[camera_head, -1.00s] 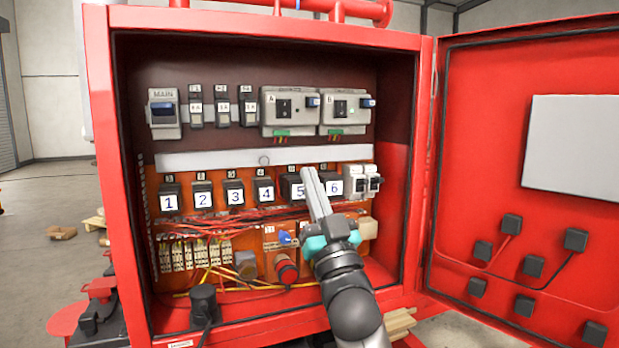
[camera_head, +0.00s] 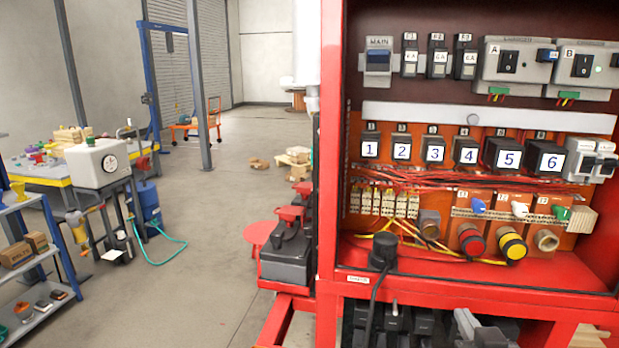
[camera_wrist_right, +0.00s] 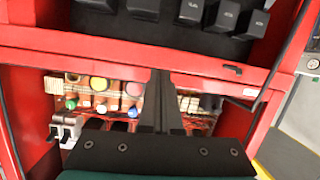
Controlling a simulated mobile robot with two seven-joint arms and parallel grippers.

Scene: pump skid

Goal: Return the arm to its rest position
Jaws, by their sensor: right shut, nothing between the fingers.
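My right gripper (camera_wrist_right: 160,78) shows in the right wrist view, its two dark fingers together with nothing between them. The fingertips lie in front of the red lower sill (camera_wrist_right: 110,55) of the cabinet, apart from the breakers as far as I can tell. My left gripper is in neither view. The open red cabinet (camera_head: 332,150) stands at the right of the head view, with numbered relays (camera_head: 435,150) and coloured knobs (camera_head: 510,246) in it.
At the left are a workbench (camera_head: 40,172), a shelf trolley (camera_head: 45,265) with boxes, and a blue drum (camera_head: 146,205). Wooden blocks lie on the floor (camera_head: 215,240), which is mostly clear between bench and cabinet. Black parts hang below the sill (camera_wrist_right: 140,10).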

